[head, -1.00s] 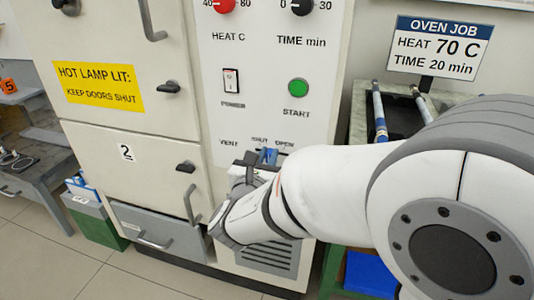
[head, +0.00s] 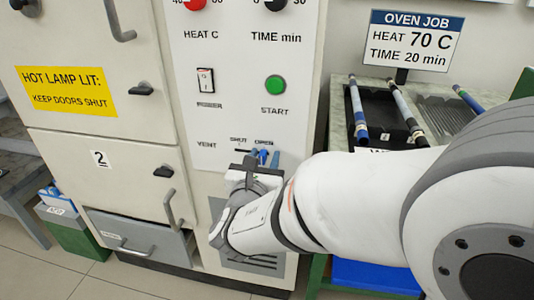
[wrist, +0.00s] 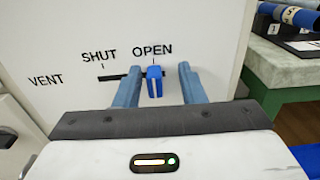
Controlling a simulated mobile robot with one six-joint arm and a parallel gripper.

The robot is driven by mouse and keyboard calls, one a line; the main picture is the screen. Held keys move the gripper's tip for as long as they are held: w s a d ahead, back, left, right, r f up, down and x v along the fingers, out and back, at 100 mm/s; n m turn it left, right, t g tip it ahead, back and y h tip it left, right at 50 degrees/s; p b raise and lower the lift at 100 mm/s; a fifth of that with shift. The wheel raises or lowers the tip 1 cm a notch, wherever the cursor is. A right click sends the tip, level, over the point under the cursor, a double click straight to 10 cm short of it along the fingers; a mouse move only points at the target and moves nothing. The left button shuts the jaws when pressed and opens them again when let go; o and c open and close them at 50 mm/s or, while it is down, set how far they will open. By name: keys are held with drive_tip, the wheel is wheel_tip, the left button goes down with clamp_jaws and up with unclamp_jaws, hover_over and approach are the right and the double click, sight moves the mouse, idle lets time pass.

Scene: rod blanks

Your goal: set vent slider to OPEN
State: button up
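The vent slider is a blue knob (wrist: 154,82) on a dark horizontal slot (wrist: 112,77) in the white panel. In the wrist view the knob stands at the slot's right end, under the word OPEN; SHUT is printed to its left. My gripper (wrist: 159,87) is open, with one blue-grey finger on each side of the knob and a visible gap to each. In the head view my gripper (head: 264,158) is at the panel, just below the VENT label row, and the knob there is small and partly crowded by the fingers.
The panel also has a power switch (head: 205,81), a green START button (head: 275,85) and dials above. Oven doors with handles (head: 169,205) are to the left. A bench with rods (head: 358,105) and a job sign (head: 412,40) stands to the right.

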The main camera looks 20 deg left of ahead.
drive_tip(key=shift+s+a, duration=0.1)
drive_tip(key=shift+s, duration=0.35)
drive_tip(key=s+p, duration=0.2)
drive_tip(key=s, duration=0.5)
drive_tip(key=shift+d, duration=0.35)
